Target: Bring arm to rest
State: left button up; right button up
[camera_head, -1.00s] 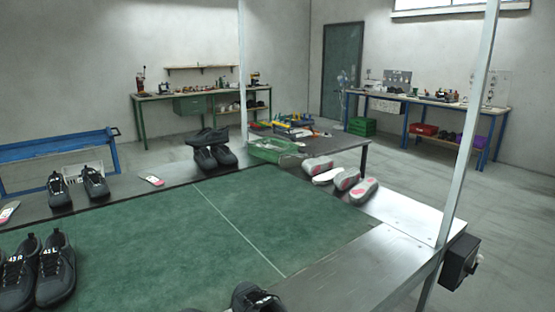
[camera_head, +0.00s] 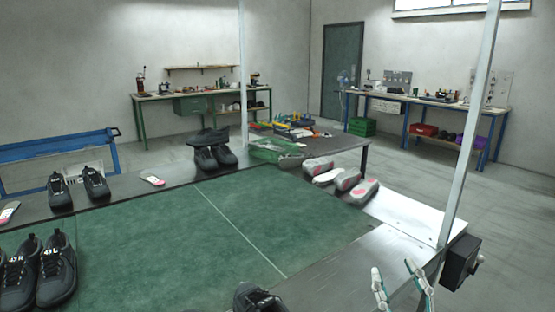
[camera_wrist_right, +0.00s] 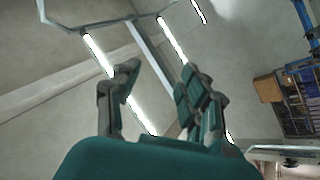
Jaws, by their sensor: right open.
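My right gripper (camera_head: 400,285) shows at the bottom right of the head view, over the metal edge of the line, with its fingers pointing up and apart. In the right wrist view my right gripper (camera_wrist_right: 160,105) is open and empty, and its fingers point at the ceiling lights and wall. My left gripper is in neither view.
A green mat (camera_head: 200,230) covers the line's table. Black shoes (camera_head: 50,270) stand at its left, and another (camera_head: 255,298) at the front edge. Grey soles (camera_head: 345,180) lie at the back right. A metal post (camera_head: 470,120) and black box (camera_head: 461,262) stand at the right.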

jog(key=s+d+f+m+g+h, duration=0.2)
jog(key=d+f+m+g+h, duration=0.25)
jog(key=f, duration=0.55)
jog(key=s+d+f+m+g+h, duration=0.25)
jog(key=f+m+g+h, duration=0.2)
jog(key=f, duration=0.45)
jog(key=s+a+f+n+g+y, duration=0.2)
jog(key=s+a+f+g, duration=0.1)
jog(key=s+f+g, duration=0.5)
jog(key=s+a+f+n+g+y, duration=0.1)
jog(key=s+a+f+g+y, duration=0.2)
jog(key=s+f, duration=0.45)
notch_tip(320, 180, down, 21)
jog(key=s+g+h, duration=0.1)
jog(key=s, duration=0.1)
jog(key=s+d+f+g, duration=0.1)
jog(key=s+d+f, duration=0.1)
jog(key=s+f, duration=1.4)
jog(key=shift+s+d+f+p, duration=0.2)
jog(key=shift+f+p, duration=0.25)
jog(key=shift+f, duration=0.35)
